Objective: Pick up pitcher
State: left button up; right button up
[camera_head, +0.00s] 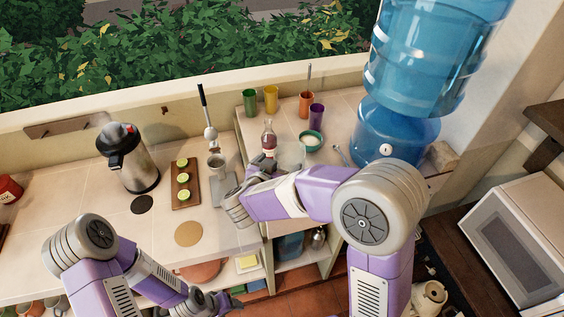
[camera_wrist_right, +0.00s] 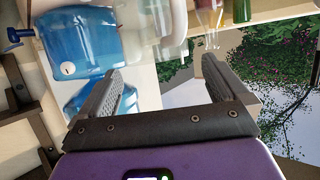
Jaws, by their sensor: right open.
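A clear glass vessel (camera_head: 291,156), which looks like the pitcher, stands on the counter right of a red-labelled bottle (camera_head: 268,138). My forearm partly covers its lower part. In the right wrist view a faint clear shape (camera_wrist_right: 150,30) shows beyond the fingers; its outline is hard to make out. My right gripper (camera_head: 262,164) is beside the vessel, mostly hidden by its own wrist. In the right wrist view its two fingers (camera_wrist_right: 167,85) are spread with nothing between them. My left gripper (camera_head: 218,300) is low at the counter's front, its fingers unclear.
A blue water dispenser (camera_head: 395,140) stands right of the vessel. Several coloured cups (camera_head: 306,103) and a teal bowl (camera_head: 311,140) are behind and beside it. A steel flask (camera_head: 137,170), a board with lime halves (camera_head: 185,199) and a grey scale (camera_head: 222,190) are to the left.

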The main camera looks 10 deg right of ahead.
aim_at(294, 151)
jog(key=shift+w+d+f, duration=0.3)
jog(key=shift+w+d, duration=0.05)
jog(key=shift+d, duration=0.2)
jog(key=x, duration=0.5)
jog(key=shift+d+f, duration=0.1)
jog(key=shift+f, duration=0.1)
jog(key=c, duration=1.2)
jog(key=shift+o, duration=0.2)
jog(key=shift+r, duration=0.15)
